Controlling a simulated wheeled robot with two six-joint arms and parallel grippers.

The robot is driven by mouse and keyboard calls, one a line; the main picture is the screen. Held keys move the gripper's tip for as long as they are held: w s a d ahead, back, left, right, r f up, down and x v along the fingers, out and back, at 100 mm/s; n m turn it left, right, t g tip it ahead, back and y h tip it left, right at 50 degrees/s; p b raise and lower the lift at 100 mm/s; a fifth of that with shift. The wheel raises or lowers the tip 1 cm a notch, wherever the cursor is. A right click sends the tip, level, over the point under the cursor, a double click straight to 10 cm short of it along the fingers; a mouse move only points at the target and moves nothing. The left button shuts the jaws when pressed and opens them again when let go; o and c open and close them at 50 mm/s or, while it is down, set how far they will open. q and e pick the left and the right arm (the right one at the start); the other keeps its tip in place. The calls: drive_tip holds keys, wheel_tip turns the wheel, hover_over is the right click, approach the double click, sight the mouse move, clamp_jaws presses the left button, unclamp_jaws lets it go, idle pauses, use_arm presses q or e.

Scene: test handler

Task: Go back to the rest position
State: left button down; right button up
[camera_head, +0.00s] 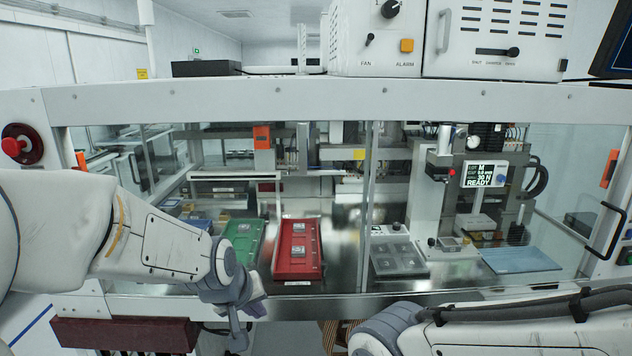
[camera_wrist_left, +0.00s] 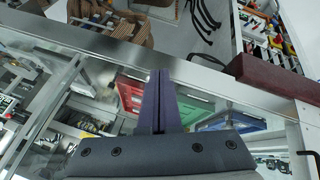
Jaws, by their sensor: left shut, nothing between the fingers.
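My left gripper (camera_head: 255,304) hangs at the front edge of the test handler, below and left of the red tray (camera_head: 297,262). In the left wrist view its two purple fingers (camera_wrist_left: 159,100) lie together, shut and empty. My right arm crosses the lower right of the head view; its gripper is not in view.
Behind the handler's front frame (camera_head: 330,104) lie a green tray (camera_head: 240,238), a grey tray (camera_head: 398,262) and a blue mat (camera_head: 520,260). A dark red block (camera_head: 125,335) sits at the lower left. The instrument display (camera_head: 484,174) reads READY.

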use_arm(q)
drive_tip(key=s+a+f+m+g+y, duration=0.1)
drive_tip(key=s+a+f+m+g, duration=0.1)
drive_tip(key=s+a+f, duration=0.3)
drive_tip(key=s+a+f+m+g+y, duration=0.1)
drive_tip(key=s+a+f+m+g, duration=0.15)
drive_tip(key=s, duration=0.35)
drive_tip(key=s+d+f+m+g+b, duration=0.1)
drive_tip(key=s+d+f+m+b, duration=0.1)
drive_tip(key=s+d+b, duration=0.3)
drive_tip(key=s+d+f+m+h+b, duration=0.1)
drive_tip(key=s+d+f+m+b, duration=0.2)
drive_tip(key=s+d, duration=0.6)
drive_tip(key=shift+m+g+b, duration=0.35)
drive_tip(key=shift+m+b, duration=0.6)
drive_tip(key=shift+b, duration=0.2)
